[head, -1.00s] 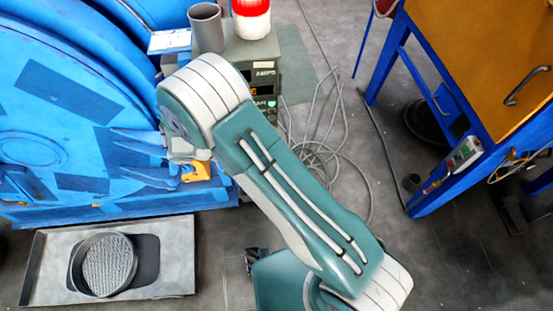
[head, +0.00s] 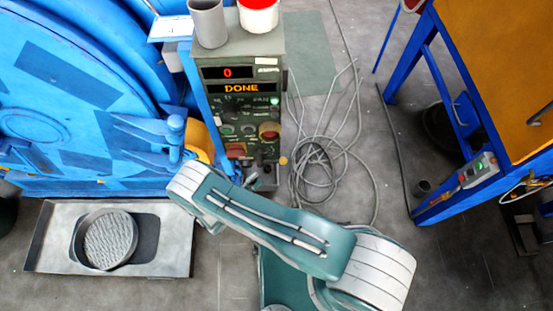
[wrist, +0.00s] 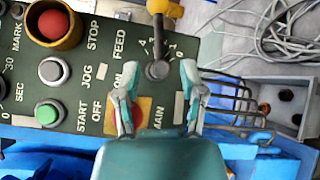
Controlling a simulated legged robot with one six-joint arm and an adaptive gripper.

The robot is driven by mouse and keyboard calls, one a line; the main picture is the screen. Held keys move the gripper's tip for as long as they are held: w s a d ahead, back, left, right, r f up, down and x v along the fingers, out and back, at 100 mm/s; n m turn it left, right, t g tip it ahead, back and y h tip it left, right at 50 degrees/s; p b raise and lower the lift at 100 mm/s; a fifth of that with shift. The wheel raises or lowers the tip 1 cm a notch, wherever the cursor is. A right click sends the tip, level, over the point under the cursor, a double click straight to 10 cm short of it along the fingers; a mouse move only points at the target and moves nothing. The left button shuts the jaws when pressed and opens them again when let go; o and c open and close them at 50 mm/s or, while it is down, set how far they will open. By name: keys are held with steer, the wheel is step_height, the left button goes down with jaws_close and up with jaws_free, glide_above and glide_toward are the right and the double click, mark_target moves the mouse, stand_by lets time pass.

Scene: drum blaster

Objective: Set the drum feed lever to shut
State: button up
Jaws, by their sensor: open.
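The drum feed lever (wrist: 157,65) is a dark grey pivot and arm with a yellow knob (wrist: 165,8), under the FEED label on the green control panel (wrist: 75,85). In the wrist view its arm points to the top edge, across the middle of a numbered scale. In the head view a small yellow knob (head: 283,160) shows at the panel's lower right. My gripper (wrist: 156,85) is open, its two fingers apart below the lever's pivot in the wrist view, over the red and yellow MAIN switch (wrist: 130,115). In the head view my arm hides the gripper.
Beside the lever are the red STOP button (wrist: 55,25) in a yellow collar, grey JOG and green START buttons. A grey box (wrist: 270,105) with wire bars adjoins the panel. The blue machine (head: 70,100) stands left; coiled cables (head: 320,150) lie on the floor right.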

mark_target(274, 161)
steer(key=x, duration=1)
steer(key=shift+a, duration=0.1)
